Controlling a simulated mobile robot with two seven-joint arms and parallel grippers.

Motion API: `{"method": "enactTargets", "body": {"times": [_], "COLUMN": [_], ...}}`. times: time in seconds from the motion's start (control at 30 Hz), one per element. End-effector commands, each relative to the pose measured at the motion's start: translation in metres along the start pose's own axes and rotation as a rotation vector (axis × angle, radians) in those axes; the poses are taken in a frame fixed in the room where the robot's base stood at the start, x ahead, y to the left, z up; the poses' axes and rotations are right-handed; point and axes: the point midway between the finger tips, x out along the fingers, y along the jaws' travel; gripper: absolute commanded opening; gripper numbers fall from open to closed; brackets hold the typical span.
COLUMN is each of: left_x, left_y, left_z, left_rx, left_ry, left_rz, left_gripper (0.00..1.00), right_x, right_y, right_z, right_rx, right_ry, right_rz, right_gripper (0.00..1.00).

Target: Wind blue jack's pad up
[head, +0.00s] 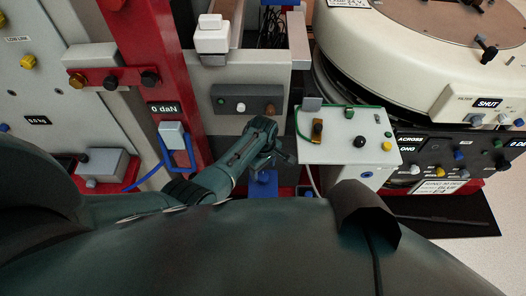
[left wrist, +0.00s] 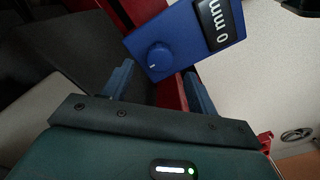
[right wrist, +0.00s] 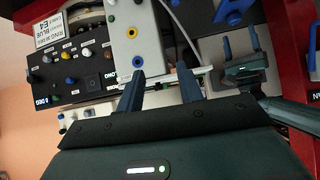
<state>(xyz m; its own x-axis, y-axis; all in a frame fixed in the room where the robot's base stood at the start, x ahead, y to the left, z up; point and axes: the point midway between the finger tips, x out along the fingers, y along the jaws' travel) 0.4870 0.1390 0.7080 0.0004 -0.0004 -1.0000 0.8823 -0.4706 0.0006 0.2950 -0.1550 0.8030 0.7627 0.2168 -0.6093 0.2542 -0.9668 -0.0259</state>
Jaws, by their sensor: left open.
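The blue jack (head: 263,188) stands low by the red frame in the head view, partly hidden by my left arm. In the left wrist view its blue panel (left wrist: 185,35) carries a round blue knob (left wrist: 159,57) and a readout of 0 mm (left wrist: 220,22). My left gripper (left wrist: 160,86) is open, with the knob ahead of and between its fingertips; I see no contact. The left gripper also shows above the jack in the head view (head: 272,157). My right gripper (right wrist: 159,85) is open and empty in the right wrist view. The jack's pad cannot be made out.
A white control box (head: 345,140) with knobs stands right of the left gripper. A grey box with buttons (head: 247,105) is behind it. A red post (head: 150,60) with a 0 daN readout and a blue bracket (head: 178,155) are to the left.

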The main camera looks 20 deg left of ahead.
Motion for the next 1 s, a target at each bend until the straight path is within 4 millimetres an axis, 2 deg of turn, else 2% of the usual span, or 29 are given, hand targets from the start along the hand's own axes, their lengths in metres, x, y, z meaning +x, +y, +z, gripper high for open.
{"method": "enactTargets", "body": {"times": [0.03,0.13,0.4,0.6,1.0], "left_x": [-0.018,-0.04,-0.077,-0.089,-0.09], "left_y": [0.0,0.001,0.001,0.0,0.0], "left_z": [0.0,0.0,0.0,0.0,0.0], "left_rx": [-0.001,-0.001,0.0,-0.001,-0.001], "left_ry": [0.0,0.001,0.002,0.001,0.001], "left_rz": [0.004,0.004,0.003,0.0,0.0], "left_gripper": [0.59,0.59,0.59,0.59,0.59], "right_x": [-0.005,-0.004,0.002,0.001,0.0], "right_y": [0.0,0.0,0.001,0.001,0.002], "right_z": [-0.003,-0.002,0.0,-0.001,-0.001], "right_rx": [0.001,0.002,0.003,0.003,-0.002], "right_ry": [-0.011,-0.024,-0.021,-0.018,-0.019], "right_rz": [0.002,0.004,0.006,0.006,0.005], "right_gripper": [0.36,0.36,0.36,0.36,0.36]}}
